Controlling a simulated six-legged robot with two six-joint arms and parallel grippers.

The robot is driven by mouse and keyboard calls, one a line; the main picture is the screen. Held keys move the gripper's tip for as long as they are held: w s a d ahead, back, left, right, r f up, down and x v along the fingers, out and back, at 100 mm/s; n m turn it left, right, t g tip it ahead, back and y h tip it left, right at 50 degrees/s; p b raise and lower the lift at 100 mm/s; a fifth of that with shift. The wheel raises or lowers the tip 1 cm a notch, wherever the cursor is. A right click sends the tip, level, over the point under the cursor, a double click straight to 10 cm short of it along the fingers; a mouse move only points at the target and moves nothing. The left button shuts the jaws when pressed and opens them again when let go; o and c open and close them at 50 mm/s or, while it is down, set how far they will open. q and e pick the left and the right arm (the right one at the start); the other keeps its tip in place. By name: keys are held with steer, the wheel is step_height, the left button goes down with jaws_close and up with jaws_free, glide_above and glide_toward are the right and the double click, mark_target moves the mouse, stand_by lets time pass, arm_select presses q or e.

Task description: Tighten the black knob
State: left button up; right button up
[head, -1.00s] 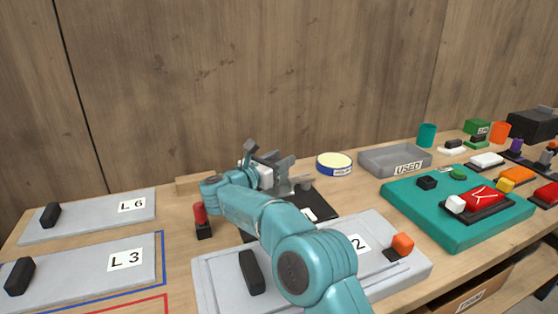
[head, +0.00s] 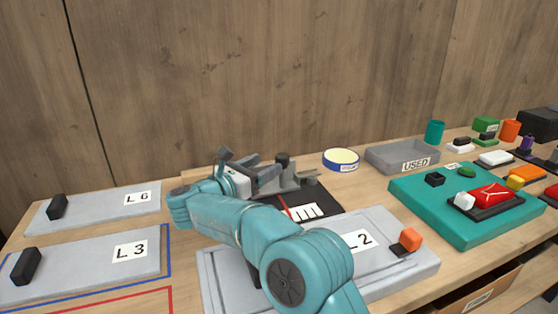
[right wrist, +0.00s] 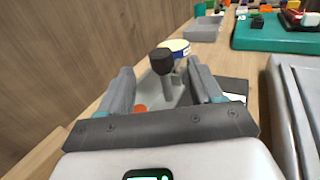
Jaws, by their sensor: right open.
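The black knob (right wrist: 162,61) stands on top of a grey post in the right wrist view, just beyond and between my right fingertips. In the head view the dark knob (head: 283,158) rises from a grey fixture (head: 290,186) at the back of the bench. My right gripper (right wrist: 160,70) is open, with one finger on each side of the view and nothing held. In the head view the right gripper (head: 256,172) is at the left of the knob, its jaws partly overlapping the fixture. Contact with the knob cannot be told. My left gripper is not in view.
A round yellow-topped tin (head: 341,159) and a grey USED tray (head: 402,157) stand right of the fixture. A grey L2 panel (head: 385,262) lies in front, and a teal board (head: 420,204) is at right. The wooden wall is close behind.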

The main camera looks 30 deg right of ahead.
steer(key=v, duration=0.7)
steer(key=d+r+n+t+y+b, duration=0.3)
steer(key=d+r+n+t+b, duration=0.25)
steer(key=d+t, duration=0.55)
steer(key=n+t+y+b, duration=0.2)
steer(key=n+y+b, duration=0.1)
steer(key=n+y, duration=0.55)
glide_toward(284, 159)
steer(key=w+d, duration=0.1)
steer(key=w, duration=0.3)
steer(key=w+d+m+y+p, duration=0.1)
steer(key=w+d, duration=0.1)
steer(key=w, duration=0.2)
steer(key=w+d+m+p, duration=0.1)
steer(key=w, duration=0.4)
steer(key=shift+d+r, duration=0.25)
steer(key=shift+c, duration=0.4)
